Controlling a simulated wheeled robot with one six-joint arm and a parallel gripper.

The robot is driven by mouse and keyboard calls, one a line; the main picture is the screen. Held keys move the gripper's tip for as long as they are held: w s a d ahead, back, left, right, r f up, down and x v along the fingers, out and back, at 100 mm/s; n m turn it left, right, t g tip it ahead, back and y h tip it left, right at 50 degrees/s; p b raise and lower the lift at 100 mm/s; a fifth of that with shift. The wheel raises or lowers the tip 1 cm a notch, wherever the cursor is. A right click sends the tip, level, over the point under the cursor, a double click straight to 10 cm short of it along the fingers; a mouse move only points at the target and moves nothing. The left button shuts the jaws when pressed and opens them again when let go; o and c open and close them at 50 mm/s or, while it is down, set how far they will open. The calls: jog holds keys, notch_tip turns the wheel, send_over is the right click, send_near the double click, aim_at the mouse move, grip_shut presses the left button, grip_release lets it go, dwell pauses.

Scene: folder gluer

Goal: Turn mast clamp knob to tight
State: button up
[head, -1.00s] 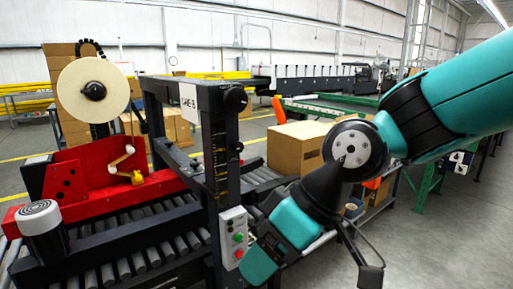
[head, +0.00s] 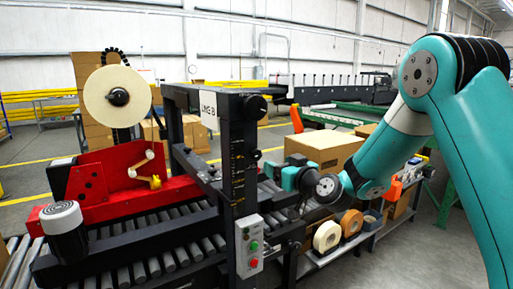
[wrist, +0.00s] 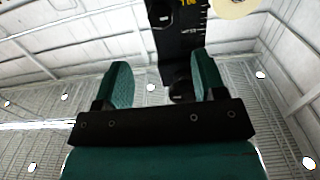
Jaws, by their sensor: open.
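The black mast (head: 238,165) stands upright on the carton sealer, with a scale on its face and a LINE B sign beside its top. A small black knob (head: 256,154) sticks out of its right side, about mid-height; I take it for the clamp knob. In the wrist view a dark round knob (wrist: 181,90) shows just inside the right finger, at the end of the black mast (wrist: 178,45). My gripper (wrist: 160,68) is open, with nothing held. In the head view my gripper (head: 271,171) is just right of the mast, slightly below the knob; its fingertips are hard to make out.
A larger black knob (head: 255,105) sits at the mast top. A control box (head: 249,245) with green and red buttons is low on the mast. A cardboard box (head: 325,149) stands behind my arm, and tape rolls (head: 327,236) lie on a shelf below it.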

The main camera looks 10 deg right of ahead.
aim_at(258, 154)
jog(key=p+x, duration=0.4)
jog(key=x, duration=0.7)
jog(key=shift+w+a+f+p, duration=0.1)
jog(key=shift+w+a+p, duration=0.05)
jog(key=shift+w+p, duration=0.2)
jog(key=shift+c, duration=0.5)
jog(key=c, duration=0.8)
